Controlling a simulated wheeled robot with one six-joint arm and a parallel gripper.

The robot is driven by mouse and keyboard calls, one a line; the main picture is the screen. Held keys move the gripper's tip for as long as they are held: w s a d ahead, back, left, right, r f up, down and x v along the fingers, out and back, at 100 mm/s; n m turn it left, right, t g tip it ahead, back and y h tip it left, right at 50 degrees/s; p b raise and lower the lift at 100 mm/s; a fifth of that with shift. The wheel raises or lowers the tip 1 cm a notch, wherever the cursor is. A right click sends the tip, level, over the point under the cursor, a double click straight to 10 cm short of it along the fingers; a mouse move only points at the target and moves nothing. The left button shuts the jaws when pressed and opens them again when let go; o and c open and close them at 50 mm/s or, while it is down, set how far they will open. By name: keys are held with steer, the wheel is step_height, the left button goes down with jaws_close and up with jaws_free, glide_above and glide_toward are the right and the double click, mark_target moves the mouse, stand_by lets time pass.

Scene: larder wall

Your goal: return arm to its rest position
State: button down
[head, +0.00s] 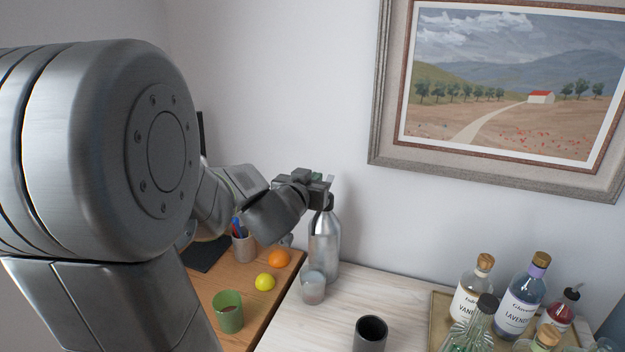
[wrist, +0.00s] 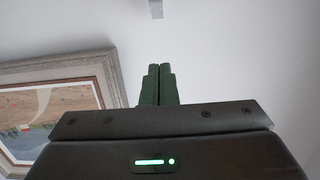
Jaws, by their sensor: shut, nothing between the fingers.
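My gripper (head: 330,184) is at the end of my raised arm, in the middle of the head view, in front of the white wall. In the head view it appears just above the top of a silver metal bottle (head: 324,245); I cannot tell whether they touch. In the wrist view the two dark green fingers of my gripper (wrist: 159,70) are together, with nothing between them. Behind them are the wall and part of a framed picture (wrist: 60,105).
A pale counter (head: 300,325) holds a glass (head: 313,288), a dark cup (head: 370,334) and, at the right, a tray (head: 437,322) of bottles. A wooden surface (head: 252,312) at left holds a green cup (head: 228,312), a lemon (head: 265,282), an orange (head: 278,259) and a pen cup (head: 243,248).

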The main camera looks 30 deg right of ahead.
steer(key=x, duration=0.5)
steer(key=shift+w+d+f+b, duration=0.25)
steer(key=shift+b, duration=0.25)
steer(key=shift+f+b, duration=0.1)
steer(key=shift+b, duration=1.2)
steer(key=shift+h+b, duration=0.3)
steer(key=shift+b, duration=0.1)
steer(key=shift+w+t+b, duration=0.1)
steer(key=shift+t+b, duration=0.2)
steer(key=shift+b, duration=0.15)
steer(key=t+h+b, duration=0.1)
steer(key=b, duration=0.5)
steer(key=shift+d+b, duration=0.1)
steer(key=shift+b, duration=0.2)
